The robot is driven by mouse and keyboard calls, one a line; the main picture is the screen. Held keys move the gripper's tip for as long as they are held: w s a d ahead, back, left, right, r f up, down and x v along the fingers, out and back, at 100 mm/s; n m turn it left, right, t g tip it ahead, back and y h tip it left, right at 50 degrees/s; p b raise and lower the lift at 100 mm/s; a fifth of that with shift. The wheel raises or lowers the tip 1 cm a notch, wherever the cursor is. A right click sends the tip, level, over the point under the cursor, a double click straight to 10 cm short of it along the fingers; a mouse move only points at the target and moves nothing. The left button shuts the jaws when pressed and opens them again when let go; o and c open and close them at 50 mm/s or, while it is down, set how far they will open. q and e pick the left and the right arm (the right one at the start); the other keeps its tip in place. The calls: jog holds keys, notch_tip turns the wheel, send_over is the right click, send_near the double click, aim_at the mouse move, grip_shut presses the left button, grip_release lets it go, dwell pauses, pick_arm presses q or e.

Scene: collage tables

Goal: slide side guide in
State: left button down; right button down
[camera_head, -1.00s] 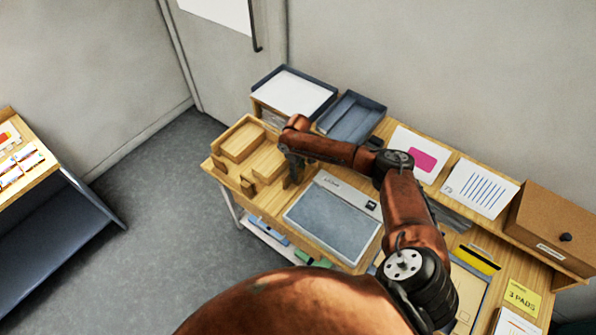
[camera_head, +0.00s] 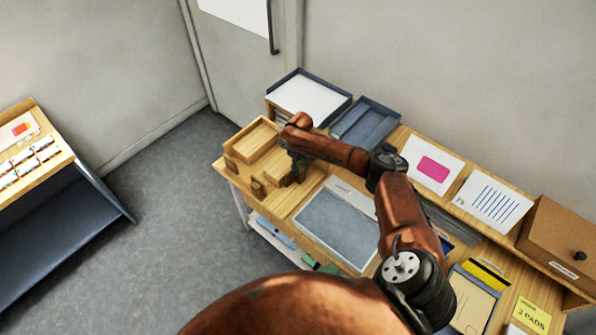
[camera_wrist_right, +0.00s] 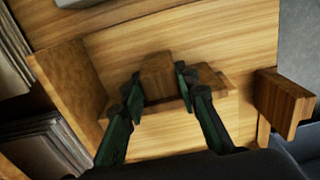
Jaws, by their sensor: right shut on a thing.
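The side guide (camera_wrist_right: 215,88) is a pale wooden bar with an upright wooden grip block in its middle, on the wooden jig board (camera_wrist_right: 180,135). My right gripper (camera_wrist_right: 158,84) is shut on that grip block, one dark green finger on each side. In the head view the right gripper (camera_head: 297,168) reaches down at the right part of the jig (camera_head: 284,197); its wrist and fingers hide most of the guide there. My left gripper is not in view.
A shallow wooden tray part (camera_head: 254,139) and a small wooden block (camera_head: 258,187) sit on the jig. A grey-topped trimmer (camera_head: 325,228) lies close on the right. Blue trays (camera_head: 365,122) stand behind. Floor is free left of the table.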

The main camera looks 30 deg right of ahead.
jog(key=shift+w+r, duration=0.15)
jog(key=shift+w, duration=0.05)
jog(key=c, duration=1.9)
grip_release()
jog(key=shift+a, duration=0.1)
jog(key=o, duration=0.4)
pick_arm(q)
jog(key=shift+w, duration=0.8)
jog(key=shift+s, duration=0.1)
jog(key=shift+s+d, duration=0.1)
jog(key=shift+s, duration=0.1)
pick_arm(e)
notch_tip(320, 180, up, 12)
